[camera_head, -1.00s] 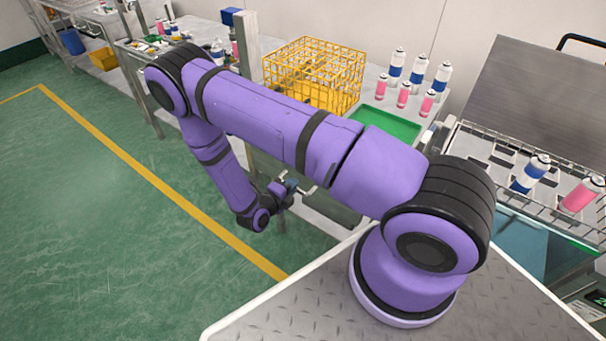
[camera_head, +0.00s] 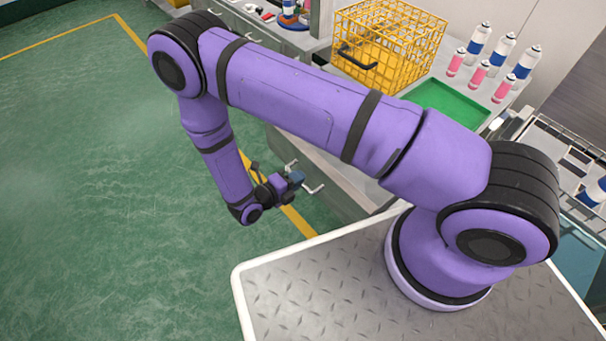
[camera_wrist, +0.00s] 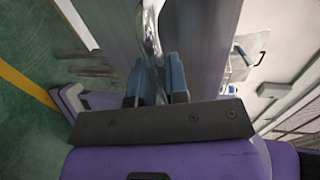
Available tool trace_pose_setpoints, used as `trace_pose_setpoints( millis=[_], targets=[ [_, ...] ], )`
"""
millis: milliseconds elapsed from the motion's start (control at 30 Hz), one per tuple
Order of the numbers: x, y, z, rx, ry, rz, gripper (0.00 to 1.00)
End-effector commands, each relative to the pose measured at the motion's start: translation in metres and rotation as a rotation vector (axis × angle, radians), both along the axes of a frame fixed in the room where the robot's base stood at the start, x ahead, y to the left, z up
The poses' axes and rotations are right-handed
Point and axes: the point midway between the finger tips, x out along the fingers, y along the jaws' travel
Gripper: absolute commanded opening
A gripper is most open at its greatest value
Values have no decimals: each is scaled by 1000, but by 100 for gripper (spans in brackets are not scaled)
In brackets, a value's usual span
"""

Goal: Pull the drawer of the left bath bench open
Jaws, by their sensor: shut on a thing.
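The bench (camera_head: 340,160) with the yellow wire basket stands beyond my arm, its grey front partly hidden behind the arm. A light metal drawer handle (camera_head: 314,188) shows right beside my gripper (camera_head: 293,180), which is low in front of the bench. In the wrist view, the two blue fingers of my gripper (camera_wrist: 156,80) are close together on a narrow shiny piece between grey panels (camera_wrist: 205,40). My gripper is shut on what looks like this handle. How far the drawer stands out cannot be told.
The yellow wire basket (camera_head: 385,50), a green tray (camera_head: 450,103) and several blue-white and pink cans (camera_head: 478,42) stand on the bench top. Green floor (camera_head: 90,180) with a yellow line is clear at left. A further bench (camera_head: 262,32) stands behind.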

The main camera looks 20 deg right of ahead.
Motion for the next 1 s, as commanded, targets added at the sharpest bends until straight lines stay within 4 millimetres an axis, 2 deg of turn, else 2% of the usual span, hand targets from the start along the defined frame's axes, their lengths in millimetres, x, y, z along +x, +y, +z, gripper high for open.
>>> trace_pose_setpoints(
  millis=[367,400,467,800,1000],
  targets=[
    [-1,1,-1,1,3,0,0],
    [-1,1,-1,1,3,0,24],
    [-1,1,-1,1,3,0,38],
    [-1,3,0,1,0,1,39],
    [-9,26,5,3,0,4,39]
  ],
)
